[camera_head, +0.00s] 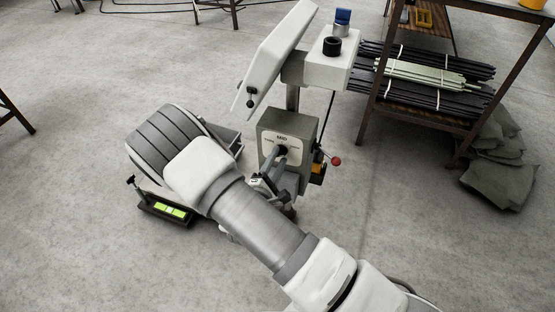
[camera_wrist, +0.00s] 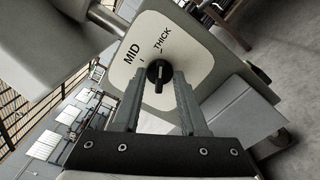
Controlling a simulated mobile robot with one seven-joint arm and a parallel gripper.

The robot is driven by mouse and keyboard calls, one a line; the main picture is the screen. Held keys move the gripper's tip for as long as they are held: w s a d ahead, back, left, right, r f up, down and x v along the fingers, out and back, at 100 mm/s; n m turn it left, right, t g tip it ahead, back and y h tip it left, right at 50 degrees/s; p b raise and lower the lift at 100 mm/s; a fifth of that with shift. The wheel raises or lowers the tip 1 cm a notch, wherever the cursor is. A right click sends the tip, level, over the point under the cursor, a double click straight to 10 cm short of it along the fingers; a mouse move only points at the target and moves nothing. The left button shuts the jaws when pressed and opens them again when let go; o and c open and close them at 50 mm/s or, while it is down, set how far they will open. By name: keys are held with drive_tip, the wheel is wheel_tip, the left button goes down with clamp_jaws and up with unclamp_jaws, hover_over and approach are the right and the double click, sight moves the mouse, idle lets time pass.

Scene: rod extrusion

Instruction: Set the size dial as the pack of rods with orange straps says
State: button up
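The size dial is a small black knob (camera_wrist: 159,74) on a pale plate (camera_wrist: 188,62) marked MID and THICK. Both words are above the knob in the wrist view; I cannot tell exactly which its pointer faces. In the head view the plate (camera_head: 270,141) is on the grey machine box, the knob partly hidden by my gripper. My gripper (camera_wrist: 160,80) is open, its fingers on either side of the knob, with gaps visible. Packs of dark rods (camera_head: 425,98) and pale green rods (camera_head: 420,75) lie on a rack shelf. Their straps look pale; I make out no orange ones.
A black tray with a green display (camera_head: 165,209) is on the left. Dark cloth (camera_head: 500,165) lies by the rack (camera_head: 505,70).

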drive_tip(key=p+v, duration=0.3)
drive_tip(key=v, duration=1.4)
drive_tip(key=shift+s, duration=0.2)
